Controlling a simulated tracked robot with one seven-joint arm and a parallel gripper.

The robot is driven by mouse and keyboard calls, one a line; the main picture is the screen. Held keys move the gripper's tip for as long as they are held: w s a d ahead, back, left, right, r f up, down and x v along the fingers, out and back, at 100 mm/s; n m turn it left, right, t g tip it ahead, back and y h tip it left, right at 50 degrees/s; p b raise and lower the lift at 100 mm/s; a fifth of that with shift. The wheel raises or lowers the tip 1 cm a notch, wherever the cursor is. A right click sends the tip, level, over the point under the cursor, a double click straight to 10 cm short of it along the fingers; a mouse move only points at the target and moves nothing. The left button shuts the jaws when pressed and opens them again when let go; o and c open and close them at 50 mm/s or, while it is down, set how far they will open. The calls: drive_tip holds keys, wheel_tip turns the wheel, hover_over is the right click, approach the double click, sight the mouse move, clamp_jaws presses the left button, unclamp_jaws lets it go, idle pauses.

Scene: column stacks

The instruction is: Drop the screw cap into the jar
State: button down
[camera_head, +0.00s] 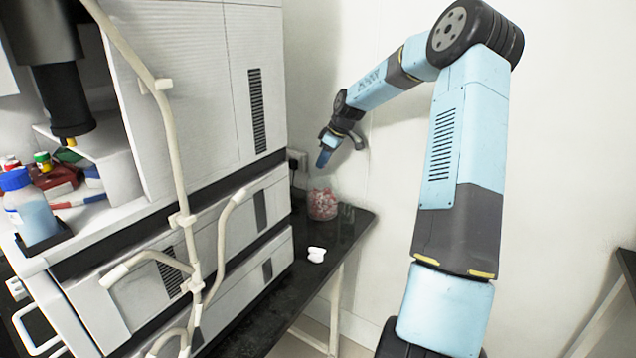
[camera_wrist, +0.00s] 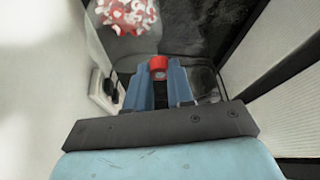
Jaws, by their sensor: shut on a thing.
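A red screw cap (camera_wrist: 157,64) is between the fingertips of my gripper (camera_wrist: 158,76) in the wrist view. My gripper is shut on it. In the head view my gripper (camera_head: 325,157) points down above the jar (camera_head: 322,203); the cap cannot be made out there. The jar is clear, holds red and white pieces, and stands on the black bench near the wall. It also shows at the top of the wrist view (camera_wrist: 128,16), partly cut off. The cap is apart from the jar.
A white instrument stack (camera_head: 205,90) with pale tubes stands left of the jar. A small white object (camera_head: 316,254) lies on the black bench (camera_head: 345,222). A wall socket (camera_head: 297,160) is behind the jar. A blue-capped bottle (camera_head: 30,205) stands far left.

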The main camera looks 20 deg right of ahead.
drive_tip(key=w+d+r, duration=0.2)
drive_tip(key=w+d, duration=0.2)
drive_tip(key=w, duration=0.1)
drive_tip(key=shift+d+f, duration=0.1)
drive_tip(key=shift+f, duration=2.85)
drive_tip(key=c, duration=0.9)
unclamp_jaws()
drive_tip(key=v, duration=1.3)
drive_tip(key=shift+r, duration=0.4)
drive_tip(key=shift+s, duration=0.1)
